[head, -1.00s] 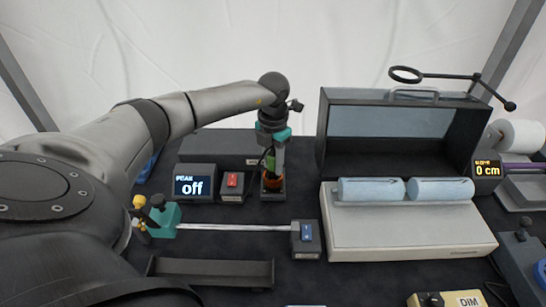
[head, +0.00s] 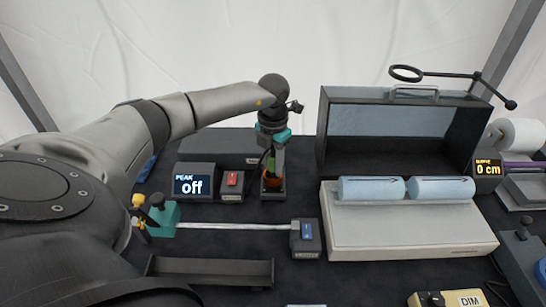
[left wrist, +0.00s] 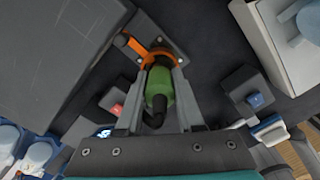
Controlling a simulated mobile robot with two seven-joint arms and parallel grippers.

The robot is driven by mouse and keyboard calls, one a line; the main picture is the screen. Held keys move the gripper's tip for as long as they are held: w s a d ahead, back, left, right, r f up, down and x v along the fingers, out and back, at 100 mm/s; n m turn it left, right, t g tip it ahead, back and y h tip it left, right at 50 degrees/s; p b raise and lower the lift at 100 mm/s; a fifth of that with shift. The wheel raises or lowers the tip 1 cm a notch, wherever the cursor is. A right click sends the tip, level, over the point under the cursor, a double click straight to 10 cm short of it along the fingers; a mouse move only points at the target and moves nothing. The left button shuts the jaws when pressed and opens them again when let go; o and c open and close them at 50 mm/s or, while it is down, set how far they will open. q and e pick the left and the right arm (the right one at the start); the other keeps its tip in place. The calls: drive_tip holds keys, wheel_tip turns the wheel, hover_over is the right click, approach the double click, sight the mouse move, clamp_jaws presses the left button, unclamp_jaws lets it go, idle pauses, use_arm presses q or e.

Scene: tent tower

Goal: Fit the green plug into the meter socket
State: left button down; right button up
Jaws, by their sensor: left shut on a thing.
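My left gripper (head: 272,165) points down at the meter socket, a dark block with an orange ring (head: 268,182). It is shut on the green plug (left wrist: 159,88), which sits between the two fingers in the left wrist view. The plug's front end meets the orange ring (left wrist: 158,56) there, and an orange lever sticks out to the ring's left. How deep the plug sits is hidden. A dark cable bends from the plug's back end. The fingers hide most of the plug in the head view. My right gripper is not in view.
A display reading "PEAK off" (head: 193,186) and a box with a red switch (head: 232,182) stand left of the socket. A blue-switch box (head: 305,239) is in front. A large open case (head: 400,95) with blue rolls (head: 371,189) stands to the right.

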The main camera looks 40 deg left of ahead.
use_arm(q)
drive_tip(key=shift+f+b, duration=0.3)
drive_tip(key=shift+f, duration=0.15)
drive_tip(key=shift+c, duration=2.3)
unclamp_jaws()
drive_tip(key=shift+r, duration=0.1)
wheel_tip(320, 180, up, 15)
drive_tip(key=shift+p, duration=0.3)
